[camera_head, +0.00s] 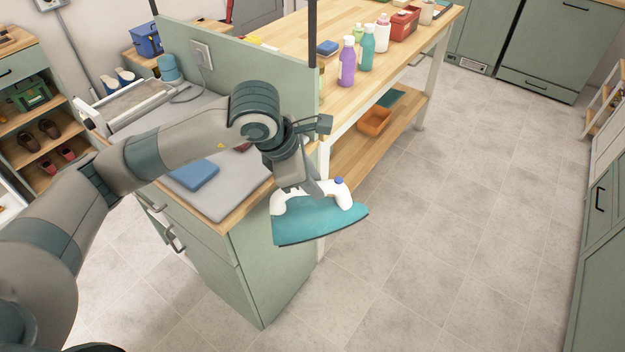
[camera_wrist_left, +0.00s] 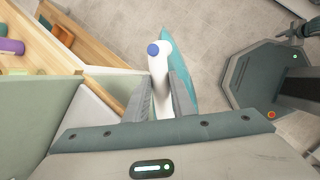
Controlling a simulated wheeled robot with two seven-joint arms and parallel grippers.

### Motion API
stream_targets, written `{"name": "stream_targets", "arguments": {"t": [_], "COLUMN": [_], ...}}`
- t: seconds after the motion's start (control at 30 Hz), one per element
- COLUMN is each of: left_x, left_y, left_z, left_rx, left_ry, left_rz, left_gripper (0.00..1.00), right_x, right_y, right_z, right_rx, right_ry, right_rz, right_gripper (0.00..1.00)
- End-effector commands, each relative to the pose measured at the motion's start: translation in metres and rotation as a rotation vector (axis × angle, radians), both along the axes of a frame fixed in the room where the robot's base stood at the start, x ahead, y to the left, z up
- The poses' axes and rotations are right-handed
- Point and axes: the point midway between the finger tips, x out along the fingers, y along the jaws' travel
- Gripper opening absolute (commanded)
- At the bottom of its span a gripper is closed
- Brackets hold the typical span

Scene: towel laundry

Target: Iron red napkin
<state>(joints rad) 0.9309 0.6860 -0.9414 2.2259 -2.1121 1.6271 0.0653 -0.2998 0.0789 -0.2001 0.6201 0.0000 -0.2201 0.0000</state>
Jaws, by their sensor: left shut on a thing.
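My left gripper (camera_head: 308,188) is shut on the white handle of a teal iron (camera_head: 318,221). It holds the iron in the air beyond the right end of the counter, above the floor. In the left wrist view, the white handle with its blue knob (camera_wrist_left: 153,50) sits between the two fingers (camera_wrist_left: 162,92). A grey ironing mat (camera_head: 233,195) lies on the counter. A small dark red patch (camera_head: 243,147) shows on it behind my left arm; it may be the red napkin, mostly hidden. My right gripper is not in view.
A folded blue cloth (camera_head: 195,174) lies on the mat. A green panel (camera_head: 290,85) with a socket stands behind the counter. The wooden table (camera_head: 285,38) behind holds several bottles, including a purple one (camera_head: 347,62). The tiled floor at right is clear.

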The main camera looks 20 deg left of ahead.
Motion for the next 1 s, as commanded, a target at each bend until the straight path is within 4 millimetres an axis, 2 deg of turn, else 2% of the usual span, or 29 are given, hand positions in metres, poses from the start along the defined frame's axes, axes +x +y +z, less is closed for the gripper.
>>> {"name": "stream_targets", "arguments": {"t": [0.33,0.57,0.77,1.0], "left_x": [0.001,0.004,0.008,0.017], "left_y": [0.000,0.007,0.017,0.044], "left_z": [0.005,0.021,0.040,0.064], "left_rx": [-0.003,-0.002,-0.002,-0.002], "left_ry": [-0.005,-0.003,0.001,0.011], "left_rz": [0.002,0.011,0.029,0.069], "left_gripper": [0.00,0.00,0.00,0.00], "right_x": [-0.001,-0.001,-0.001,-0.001], "right_y": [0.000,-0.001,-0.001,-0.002], "right_z": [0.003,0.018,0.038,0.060], "right_rx": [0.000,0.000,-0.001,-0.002], "right_ry": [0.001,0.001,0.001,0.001], "right_rz": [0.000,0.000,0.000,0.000], "right_gripper": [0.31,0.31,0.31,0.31]}}
